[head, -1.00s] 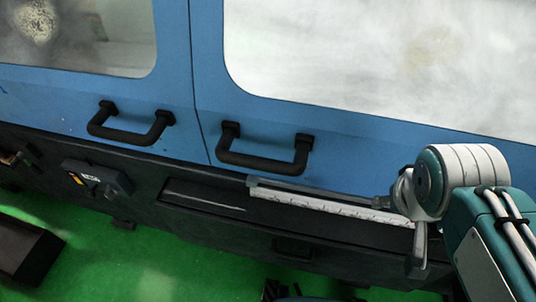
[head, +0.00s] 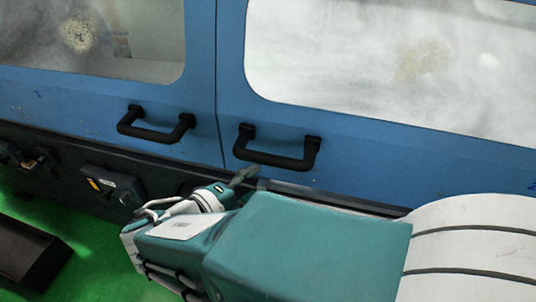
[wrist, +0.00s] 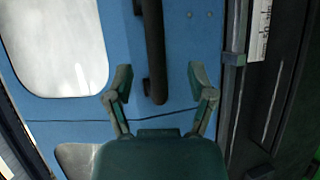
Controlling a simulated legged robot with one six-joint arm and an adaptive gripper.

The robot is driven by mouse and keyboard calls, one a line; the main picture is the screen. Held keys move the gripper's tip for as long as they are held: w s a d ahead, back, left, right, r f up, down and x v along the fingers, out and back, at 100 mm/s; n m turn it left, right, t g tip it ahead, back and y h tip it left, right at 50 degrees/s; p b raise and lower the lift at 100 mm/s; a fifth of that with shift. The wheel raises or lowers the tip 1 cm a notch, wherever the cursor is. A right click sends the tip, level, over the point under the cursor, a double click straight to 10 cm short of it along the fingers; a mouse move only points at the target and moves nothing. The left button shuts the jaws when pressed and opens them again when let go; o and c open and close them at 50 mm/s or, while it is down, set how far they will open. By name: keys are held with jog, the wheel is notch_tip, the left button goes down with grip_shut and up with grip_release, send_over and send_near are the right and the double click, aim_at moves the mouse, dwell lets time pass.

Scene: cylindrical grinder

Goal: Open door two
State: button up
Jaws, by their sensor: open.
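Two blue doors with windows meet at a thin vertical seam in the head view: a left door (head: 70,95) and a right door (head: 375,130). Each has a black bar handle low on it: the left handle (head: 155,134) and the right handle (head: 277,161). No number shows on either door. My gripper (head: 248,173) is just below the right handle in the head view. In the wrist view my gripper (wrist: 160,82) is open, and the right handle (wrist: 154,50) shows between its two fingers, near the seam. Any contact cannot be told. Both doors look shut.
A dark ledge (head: 75,155) runs under the doors, with a small control box (head: 108,185) at left. A dark bin-like object (head: 25,250) stands on the green floor (head: 90,265). My arm hides the lower right of the machine.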

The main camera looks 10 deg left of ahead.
aim_at(266, 164)
jog(key=shift+n+t+y, duration=0.4)
jog(key=shift+t, duration=0.3)
jog(key=x, duration=0.2)
jog(key=a+x, duration=0.1)
jog(key=x, duration=0.5)
jog(key=shift+w+a+f, duration=0.2)
jog(key=shift+w, duration=0.35)
grip_shut()
